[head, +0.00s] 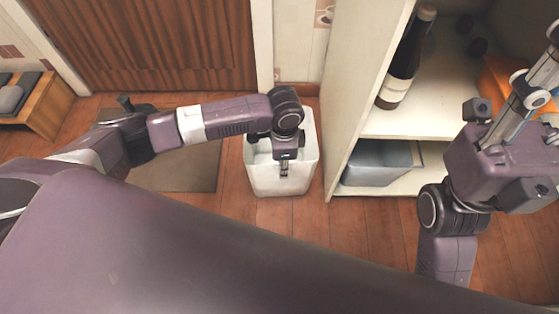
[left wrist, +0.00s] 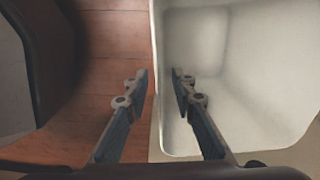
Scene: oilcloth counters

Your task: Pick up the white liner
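The white liner (head: 262,181) is an open-topped white bin standing upright on the floor, left of the shelf unit. My left gripper (head: 284,172) points down at its near side. In the left wrist view the liner (left wrist: 240,110) fills the right half. My left gripper (left wrist: 158,78) is open there, with one finger over the floor and the other over the liner's inside. The liner's edge runs between the fingers, with gaps visible on both sides. The liner looks empty, though my arm hides part of it. My right gripper (head: 532,92) is raised at the right, far from the liner.
A shelf unit (head: 345,107) stands close right of the liner, with a dark bottle (head: 407,58) and a grey bin (head: 376,163) in it. A brown door (head: 150,45) is behind. A mat (head: 195,170) lies left. A low bench (head: 50,105) is far left.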

